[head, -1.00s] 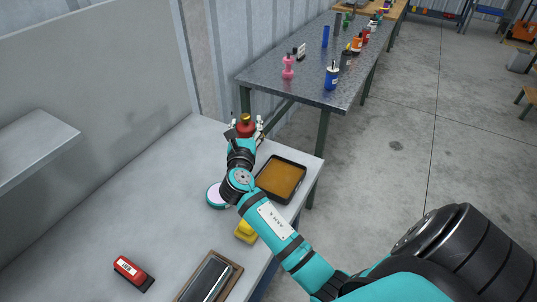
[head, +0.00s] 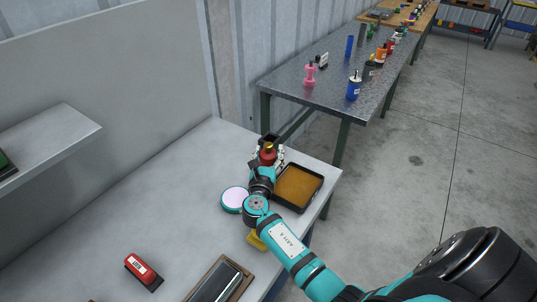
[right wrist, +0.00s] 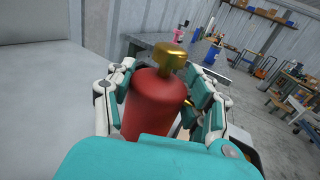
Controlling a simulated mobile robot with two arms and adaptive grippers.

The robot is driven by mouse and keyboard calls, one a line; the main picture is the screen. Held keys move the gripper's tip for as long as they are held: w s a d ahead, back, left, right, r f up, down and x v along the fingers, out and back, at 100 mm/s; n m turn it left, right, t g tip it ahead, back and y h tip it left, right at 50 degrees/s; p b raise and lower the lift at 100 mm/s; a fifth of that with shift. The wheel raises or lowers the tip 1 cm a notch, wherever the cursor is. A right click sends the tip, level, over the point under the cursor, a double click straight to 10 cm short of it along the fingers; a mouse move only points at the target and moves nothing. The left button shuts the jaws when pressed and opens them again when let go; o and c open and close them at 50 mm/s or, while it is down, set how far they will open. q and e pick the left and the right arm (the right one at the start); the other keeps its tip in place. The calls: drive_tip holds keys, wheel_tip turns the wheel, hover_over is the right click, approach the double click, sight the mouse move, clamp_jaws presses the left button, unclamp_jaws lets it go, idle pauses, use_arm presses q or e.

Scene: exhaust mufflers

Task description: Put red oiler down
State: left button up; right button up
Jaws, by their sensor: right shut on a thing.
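The red oiler (head: 267,154) has a red body and a brass top. It is at the far end of the light grey table (head: 150,195), beyond my right wrist in the head view. My right gripper (head: 268,160) is shut on it. In the right wrist view the oiler (right wrist: 155,103) stands roughly upright between the fingers of my right gripper (right wrist: 160,100), which press on both sides. Its base is hidden, so I cannot tell whether it touches the table. My left gripper is not in view.
A black tray with a brown inside (head: 322,186) lies right of my right wrist. A round teal-rimmed pad (head: 235,198), a yellow object (head: 256,240), a red stapler-like item (head: 142,270) and a framed dark item (head: 221,282) lie nearer. A dark object (head: 270,140) is behind the oiler.

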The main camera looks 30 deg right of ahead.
drive_tip(key=shift+f+b, duration=0.5)
drive_tip(key=shift+f, duration=0.05)
drive_tip(key=o, duration=1.2)
drive_tip(key=shift+o, duration=0.2)
drive_tip(key=shift+r+p, duration=0.3)
drive_tip(key=shift+p, duration=0.1)
drive_tip(key=shift+s+a+r, duration=0.15)
drive_tip(key=shift+r, duration=0.05)
drive_tip(key=b+v, duration=0.1)
drive_tip(key=v, duration=0.6)
drive_tip(key=shift+r, duration=0.1)
